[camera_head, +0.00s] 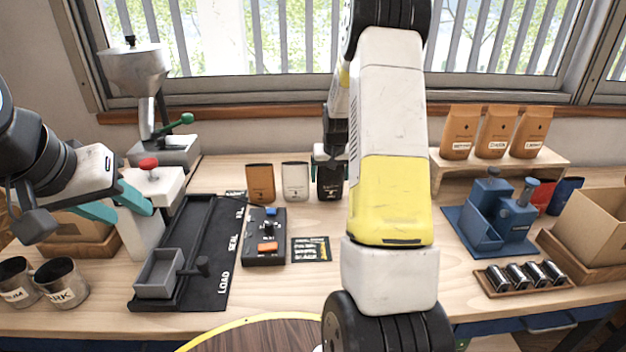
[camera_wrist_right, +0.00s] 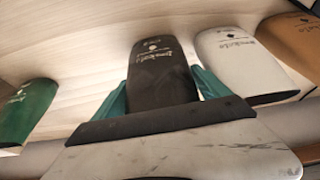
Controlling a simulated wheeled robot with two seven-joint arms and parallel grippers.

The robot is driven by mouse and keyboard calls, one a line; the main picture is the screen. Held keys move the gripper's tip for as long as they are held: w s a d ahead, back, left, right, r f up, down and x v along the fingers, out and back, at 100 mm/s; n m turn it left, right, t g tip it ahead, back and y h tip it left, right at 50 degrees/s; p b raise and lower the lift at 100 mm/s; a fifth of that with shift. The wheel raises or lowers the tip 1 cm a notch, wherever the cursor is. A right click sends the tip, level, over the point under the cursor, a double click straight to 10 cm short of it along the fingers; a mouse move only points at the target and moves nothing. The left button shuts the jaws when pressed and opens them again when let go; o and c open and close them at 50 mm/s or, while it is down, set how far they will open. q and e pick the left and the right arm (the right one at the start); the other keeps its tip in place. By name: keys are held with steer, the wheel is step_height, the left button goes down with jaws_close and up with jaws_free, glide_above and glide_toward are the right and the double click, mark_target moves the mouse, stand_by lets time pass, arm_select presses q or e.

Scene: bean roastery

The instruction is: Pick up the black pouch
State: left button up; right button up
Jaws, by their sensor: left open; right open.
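The black pouch (camera_head: 330,184) stands upright at the back of the table, partly covered by my right arm in the head view. In the right wrist view the black pouch (camera_wrist_right: 160,72) lies between the two teal fingers of my right gripper (camera_wrist_right: 162,92). That gripper is open, with one finger on either side of the pouch; I cannot tell whether they touch it. My left gripper (camera_head: 118,205) is open and empty at the left, near the white press with the red knob.
A white pouch (camera_head: 295,181) and a brown pouch (camera_head: 260,183) stand left of the black one. A green pouch (camera_wrist_right: 28,110) stands on its other side. A black sealing mat (camera_head: 222,250), a small control box (camera_head: 265,238) and a blue device (camera_head: 490,218) occupy the table.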

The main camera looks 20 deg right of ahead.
steer(key=shift+x, duration=0.85)
steer(key=c, duration=1)
steer(key=shift+o, duration=0.2)
steer(key=shift+r, duration=0.15)
